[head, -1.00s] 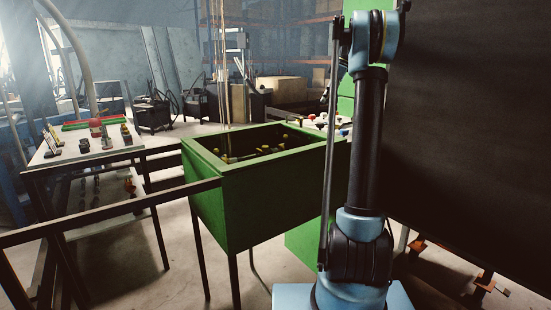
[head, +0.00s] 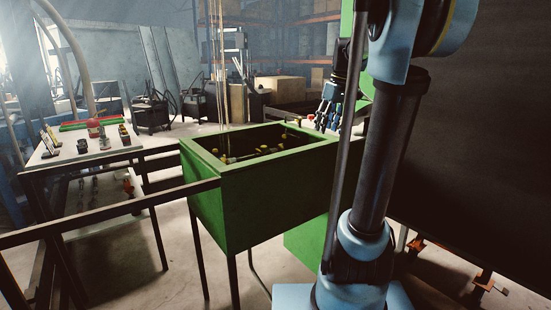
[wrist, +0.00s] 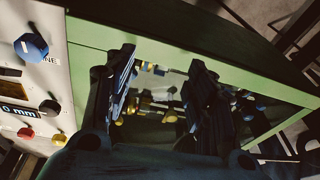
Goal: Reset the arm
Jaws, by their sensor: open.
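My gripper (head: 328,106) shows in the head view just beyond the right back corner of the green bin, partly behind my own arm. In the wrist view its two dark fingers (wrist: 158,92) are spread apart with nothing between them. They hang over the open green bin (wrist: 240,82), where brass and dark fittings (wrist: 155,108) lie below. The same green bin (head: 265,190) stands on legs in the middle of the head view.
A control panel (wrist: 30,95) with a blue knob, several buttons and a display is left in the wrist view. A table (head: 75,152) with small parts stands at left. A dark rail (head: 110,213) crosses the front left. A large black panel (head: 480,130) fills the right.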

